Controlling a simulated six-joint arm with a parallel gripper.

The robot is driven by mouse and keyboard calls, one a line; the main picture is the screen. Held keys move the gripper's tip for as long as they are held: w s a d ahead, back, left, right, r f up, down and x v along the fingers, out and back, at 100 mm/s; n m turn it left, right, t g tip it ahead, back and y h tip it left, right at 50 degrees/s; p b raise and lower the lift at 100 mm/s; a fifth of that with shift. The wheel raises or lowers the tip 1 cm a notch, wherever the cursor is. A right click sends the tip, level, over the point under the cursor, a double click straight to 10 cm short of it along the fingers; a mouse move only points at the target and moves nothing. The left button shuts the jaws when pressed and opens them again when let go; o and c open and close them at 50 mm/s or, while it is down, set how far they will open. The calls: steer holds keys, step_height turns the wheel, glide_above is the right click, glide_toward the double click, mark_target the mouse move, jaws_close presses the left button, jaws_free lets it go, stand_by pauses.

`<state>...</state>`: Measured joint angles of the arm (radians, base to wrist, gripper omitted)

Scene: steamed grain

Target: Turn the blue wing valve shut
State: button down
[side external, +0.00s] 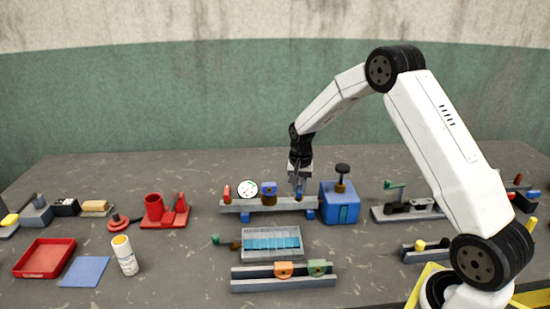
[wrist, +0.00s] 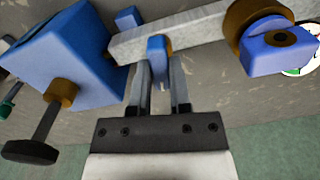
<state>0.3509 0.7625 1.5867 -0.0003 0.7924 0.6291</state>
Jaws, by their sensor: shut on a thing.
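The blue wing valve (wrist: 158,47) sits on the grey rail (wrist: 190,28), with a bit of orange-brown showing behind its blue wing. My gripper (wrist: 160,65) reaches it from the front, with one finger on each side of the wing, shut on it. In the side external view my gripper (side external: 299,184) points down at the right end of the rail (side external: 240,207), and the valve (side external: 299,196) shows small and partly hidden under the fingers. The exact angle of the wing is hard to read.
A blue box (side external: 340,204) with a black-knobbed stem stands close to the right of the valve. A blue block with a brown ring (side external: 269,188), a round dial (side external: 247,188) and a red piece (side external: 227,194) are along the rail. A clear-lidded tray (side external: 271,242) lies in front.

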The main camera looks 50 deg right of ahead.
mark_target(299, 188)
steer(key=shift+n, duration=1.1)
steer(key=c, duration=0.6)
jaws_free()
steer(key=shift+o, duration=0.2)
steer(key=shift+r, duration=0.15)
steer(key=shift+r, duration=3.8)
